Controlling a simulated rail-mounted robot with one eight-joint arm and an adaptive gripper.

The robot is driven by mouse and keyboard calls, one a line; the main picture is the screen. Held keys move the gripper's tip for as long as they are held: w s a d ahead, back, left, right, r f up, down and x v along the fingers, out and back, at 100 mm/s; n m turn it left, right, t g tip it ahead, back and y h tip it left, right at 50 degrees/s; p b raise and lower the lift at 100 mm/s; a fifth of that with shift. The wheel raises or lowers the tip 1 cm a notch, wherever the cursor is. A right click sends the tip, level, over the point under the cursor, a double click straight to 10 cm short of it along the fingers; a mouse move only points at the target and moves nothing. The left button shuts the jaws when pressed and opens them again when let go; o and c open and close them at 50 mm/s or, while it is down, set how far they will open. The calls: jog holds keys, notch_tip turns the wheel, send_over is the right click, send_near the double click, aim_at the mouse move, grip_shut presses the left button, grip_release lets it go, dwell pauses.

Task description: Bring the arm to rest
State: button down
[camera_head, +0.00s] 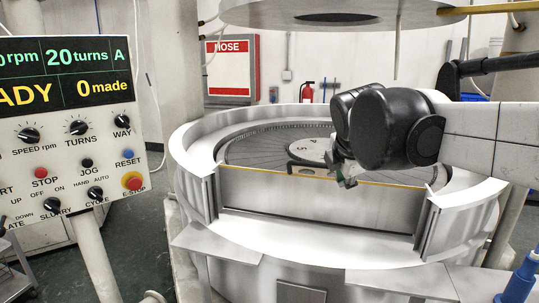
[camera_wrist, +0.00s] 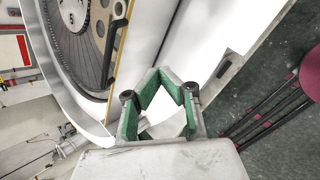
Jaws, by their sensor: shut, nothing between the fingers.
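My gripper (camera_head: 347,182) hangs in front of the lapping machine's round plate (camera_head: 250,152) in the head view, above the front wall with the yellow edge. My arm reaches in from the right with its dark wrist joints beside the gripper. In the wrist view the green-padded fingers of my gripper (camera_wrist: 160,73) come together at their tips, with nothing held. The fingers look apart from the machine's pale rim (camera_wrist: 78,112), though the exact gap is hard to tell.
A control panel (camera_head: 75,150) reading "READY", "20 turns" and "0 made" stands at the left. A round upper plate (camera_head: 345,14) hangs above the machine. A blue bottle (camera_head: 521,280) stands at the lower right. A red-topped stool (camera_wrist: 311,72) stands on the green floor.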

jog(key=s+d+f+m+y+b, duration=0.1)
jog(key=s+d+f+m+b, duration=0.2)
jog(key=s+f+m, duration=1.7)
jog(key=s+m+b, duration=0.1)
jog(key=s, duration=0.2)
jog(key=shift+f+g+y, duration=0.25)
jog(key=shift+g+y, duration=0.05)
